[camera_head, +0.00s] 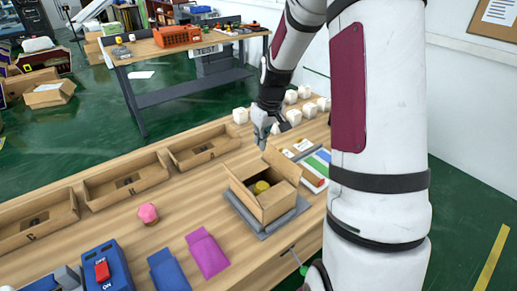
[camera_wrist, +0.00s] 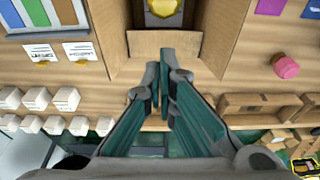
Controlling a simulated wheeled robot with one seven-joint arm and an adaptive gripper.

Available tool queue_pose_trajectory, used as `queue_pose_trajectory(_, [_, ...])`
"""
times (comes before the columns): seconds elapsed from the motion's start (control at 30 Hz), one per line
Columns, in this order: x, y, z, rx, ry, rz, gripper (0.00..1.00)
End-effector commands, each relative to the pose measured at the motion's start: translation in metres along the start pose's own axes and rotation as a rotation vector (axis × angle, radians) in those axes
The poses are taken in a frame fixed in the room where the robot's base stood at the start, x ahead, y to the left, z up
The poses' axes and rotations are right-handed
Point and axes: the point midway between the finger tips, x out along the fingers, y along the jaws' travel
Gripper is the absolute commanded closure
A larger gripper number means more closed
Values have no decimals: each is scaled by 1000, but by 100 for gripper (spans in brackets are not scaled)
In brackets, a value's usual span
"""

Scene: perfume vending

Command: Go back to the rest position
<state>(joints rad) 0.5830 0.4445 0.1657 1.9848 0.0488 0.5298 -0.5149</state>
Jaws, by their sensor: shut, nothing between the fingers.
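My gripper (camera_head: 262,138) hangs at the end of my bent arm, above the far side of an open cardboard box. In the wrist view the gripper's two fingers (camera_wrist: 159,85) are closed together with nothing held. The open cardboard box (camera_head: 264,186) stands on a grey plate (camera_head: 247,219) on the wooden table, flaps up. A yellow round item (camera_head: 262,187) lies inside it and also shows at the top of the wrist view (camera_wrist: 163,8). My gripper is apart from the box.
Several white cubes (camera_head: 240,116) stand at the table's back edge. Empty cardboard trays (camera_head: 127,183) line the left. A pink object (camera_head: 148,213), purple pouch (camera_head: 207,252), blue pouch (camera_head: 168,270) and switch box (camera_head: 108,268) lie in front. A colour-striped panel (camera_head: 317,168) is right of the box.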

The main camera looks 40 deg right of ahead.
Motion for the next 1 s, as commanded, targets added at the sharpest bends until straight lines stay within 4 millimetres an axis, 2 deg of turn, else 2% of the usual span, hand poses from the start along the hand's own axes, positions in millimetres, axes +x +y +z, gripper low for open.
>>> queue_pose_trajectory(0.13, [-10,0,2,0,-1,0,100])
queue_pose_trajectory(0.37, [-12,0,3,0,-1,-1,100])
queue_pose_trajectory(0.47, [-22,-7,2,-5,4,6,100])
queue_pose_trajectory(0.57, [-46,-23,2,-13,16,20,100])
queue_pose_trajectory(0.73, [-104,-65,14,-20,51,53,100])
queue_pose_trajectory(1.0, [-181,-128,56,-14,123,78,100])
